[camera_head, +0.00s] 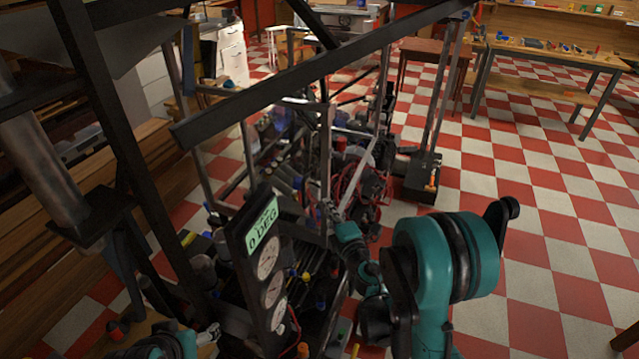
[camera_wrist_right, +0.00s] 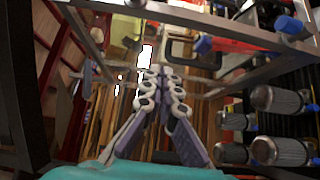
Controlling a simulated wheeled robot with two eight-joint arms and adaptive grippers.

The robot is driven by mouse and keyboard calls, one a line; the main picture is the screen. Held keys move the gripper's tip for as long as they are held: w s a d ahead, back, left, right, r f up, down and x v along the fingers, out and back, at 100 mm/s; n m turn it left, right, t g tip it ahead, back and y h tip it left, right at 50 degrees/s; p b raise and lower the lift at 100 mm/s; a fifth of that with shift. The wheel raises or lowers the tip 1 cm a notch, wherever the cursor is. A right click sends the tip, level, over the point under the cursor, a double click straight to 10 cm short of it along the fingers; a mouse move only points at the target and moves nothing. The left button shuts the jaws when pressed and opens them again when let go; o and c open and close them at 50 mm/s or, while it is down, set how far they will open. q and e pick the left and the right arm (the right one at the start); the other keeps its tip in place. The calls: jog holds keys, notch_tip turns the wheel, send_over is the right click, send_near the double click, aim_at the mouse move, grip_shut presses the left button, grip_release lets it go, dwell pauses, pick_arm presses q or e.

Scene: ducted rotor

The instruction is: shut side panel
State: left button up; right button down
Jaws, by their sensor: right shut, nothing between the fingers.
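I cannot single out the side panel with certainty. An open metal frame (camera_head: 325,150) stands around the machine in the head view, and a grey frame bar (camera_wrist_right: 215,22) crosses the top of the right wrist view. A panel with a green "0 DEG" readout (camera_head: 263,226) and round dials stands in front of the machine. My right gripper (camera_head: 330,209) is beside the frame, small and partly lost against clutter. In the right wrist view its fingers (camera_wrist_right: 161,75) are shut and empty, below the bar. My left gripper (camera_head: 209,336) is at the bottom left, mostly hidden; its jaws are unclear.
Dark beams (camera_head: 315,75) cross in front of the machine. Silver cylinders (camera_wrist_right: 278,150) and blue-ended fittings (camera_wrist_right: 289,25) crowd the right of the wrist view. A workbench (camera_head: 545,55) stands at the back right. The checkered floor (camera_head: 560,220) on the right is clear.

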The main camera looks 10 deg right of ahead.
aim_at(324, 175)
jog(key=w, duration=1.2)
jog(key=shift+w+f, duration=0.1)
jog(key=shift+f, duration=0.25)
jog(key=shift+w+d+r, duration=0.1)
jog(key=shift+w+d, duration=0.1)
jog(key=shift+w, duration=0.2)
jog(key=shift+w+d+b, duration=0.45)
jog(key=shift+w+d, duration=0.35)
jog(key=shift+w, duration=0.05)
jog(key=shift+r, duration=0.15)
